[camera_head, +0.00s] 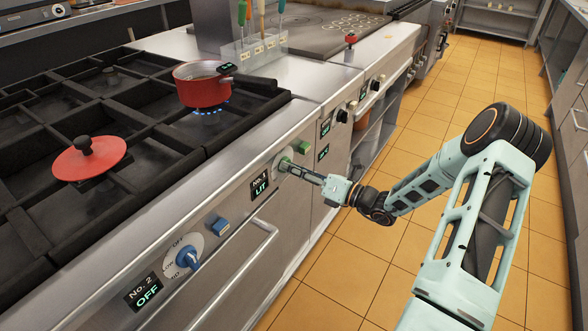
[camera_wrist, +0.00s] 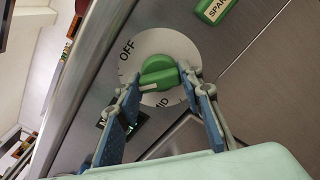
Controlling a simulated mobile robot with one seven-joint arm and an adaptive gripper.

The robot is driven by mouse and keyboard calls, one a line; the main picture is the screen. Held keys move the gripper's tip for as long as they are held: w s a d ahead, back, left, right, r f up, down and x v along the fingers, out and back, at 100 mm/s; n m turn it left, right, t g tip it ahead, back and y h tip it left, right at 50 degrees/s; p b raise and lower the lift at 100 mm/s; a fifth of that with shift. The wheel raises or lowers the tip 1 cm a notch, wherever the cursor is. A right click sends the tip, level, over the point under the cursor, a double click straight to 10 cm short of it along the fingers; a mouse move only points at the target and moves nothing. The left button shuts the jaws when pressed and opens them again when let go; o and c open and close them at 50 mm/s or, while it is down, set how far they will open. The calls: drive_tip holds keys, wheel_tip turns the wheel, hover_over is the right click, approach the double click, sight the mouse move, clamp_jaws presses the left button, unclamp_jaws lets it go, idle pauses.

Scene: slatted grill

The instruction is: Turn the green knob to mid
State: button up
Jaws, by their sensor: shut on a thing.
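The green knob (camera_wrist: 158,72) sits on a round white dial (camera_wrist: 181,48) on the stove's front panel. OFF is at the dial's upper left and MID is at the bottom, partly hidden by a finger. A white mark shows on the knob's lower left side. My gripper (camera_wrist: 161,80) is shut on the knob, one finger on each side. In the head view my gripper (camera_head: 287,165) reaches the panel and mostly hides the knob. The No. 1 display (camera_head: 261,187) reads LIT.
A red pot (camera_head: 203,92) stands over a small blue flame (camera_head: 209,108). A red lid (camera_head: 72,163) lies on the grate. A blue knob (camera_head: 188,259) with display OFF (camera_head: 145,292), a blue button (camera_head: 217,225), a green button (camera_head: 304,147) and an oven handle (camera_head: 240,270) are nearby.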

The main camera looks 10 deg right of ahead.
drive_tip(key=shift+n+b, duration=1.85)
drive_tip(key=shift+n, duration=4.95)
drive_tip(key=o, duration=1.2)
drive_tip(key=shift+c, duration=0.2)
drive_tip(key=shift+d, duration=0.1)
